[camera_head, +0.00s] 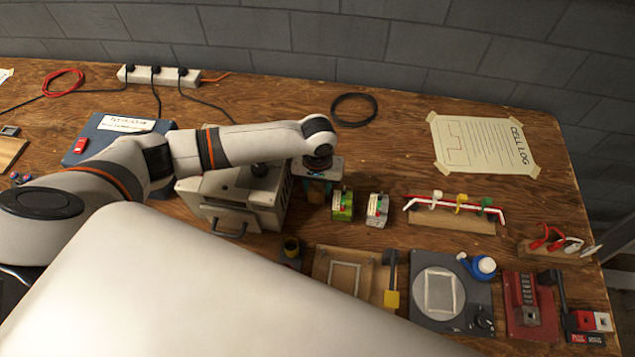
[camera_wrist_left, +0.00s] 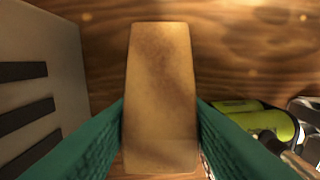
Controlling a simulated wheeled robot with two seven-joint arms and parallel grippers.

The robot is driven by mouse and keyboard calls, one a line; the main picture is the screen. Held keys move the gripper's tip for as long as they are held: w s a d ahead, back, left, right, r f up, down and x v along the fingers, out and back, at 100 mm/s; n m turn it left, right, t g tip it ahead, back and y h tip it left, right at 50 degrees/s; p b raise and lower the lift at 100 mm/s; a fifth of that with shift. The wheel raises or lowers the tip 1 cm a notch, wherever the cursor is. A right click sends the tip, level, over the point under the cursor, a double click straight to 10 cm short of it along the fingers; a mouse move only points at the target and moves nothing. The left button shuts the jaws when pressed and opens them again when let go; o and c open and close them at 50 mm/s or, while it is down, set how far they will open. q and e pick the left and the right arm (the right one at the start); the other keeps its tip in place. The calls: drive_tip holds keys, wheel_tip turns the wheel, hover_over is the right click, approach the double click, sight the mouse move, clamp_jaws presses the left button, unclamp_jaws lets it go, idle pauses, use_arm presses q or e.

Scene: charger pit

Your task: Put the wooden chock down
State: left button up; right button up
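The wooden chock (camera_wrist_left: 160,95) is a plain tan block that lies lengthwise between the two teal fingers in the left wrist view. My left gripper (camera_wrist_left: 161,135) is shut on it, with a finger against each side. In the head view my left gripper (camera_head: 318,190) points down just right of the grey metal box (camera_head: 222,205), and its own wrist hides most of it. I cannot make out the chock there or tell whether it touches the wooden table (camera_head: 400,150). My right gripper is not in view.
Green (camera_head: 342,205) and grey (camera_head: 377,209) battery-like blocks stand close right of the gripper. The vented grey box shows close by in the left wrist view (camera_wrist_left: 35,90). A wooden tray (camera_head: 325,266) lies in front. The table behind, near the black cable ring (camera_head: 354,110), is clear.

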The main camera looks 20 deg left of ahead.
use_arm(q)
drive_tip(key=shift+o, duration=0.4)
drive_tip(key=shift+r, duration=0.1)
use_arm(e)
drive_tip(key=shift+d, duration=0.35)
